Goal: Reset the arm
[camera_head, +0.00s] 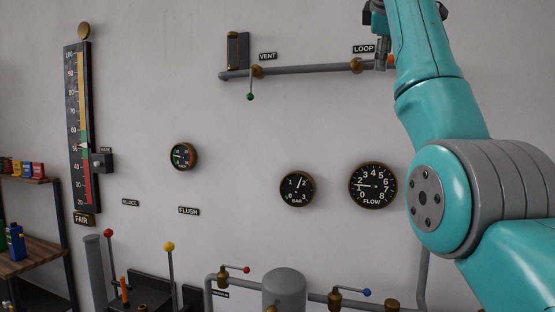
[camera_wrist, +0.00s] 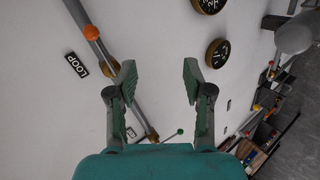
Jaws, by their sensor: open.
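My gripper (camera_wrist: 158,85) is open and empty in the wrist view, its two green-padded fingers spread apart with the wall behind them. In the head view my teal arm fills the right side and reaches up out of the top edge. The arm hides the right end of the upper pipe (camera_head: 305,69) and part of the wall.
The wall carries a tall scale (camera_head: 77,130), a small gauge (camera_head: 183,156), the BAR gauge (camera_head: 297,189) and the FLOW gauge (camera_head: 372,185). Below are a red-knobbed lever (camera_head: 109,234), a yellow-knobbed lever (camera_head: 170,247) and a grey tank (camera_head: 284,291). A shelf (camera_head: 30,262) stands at left.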

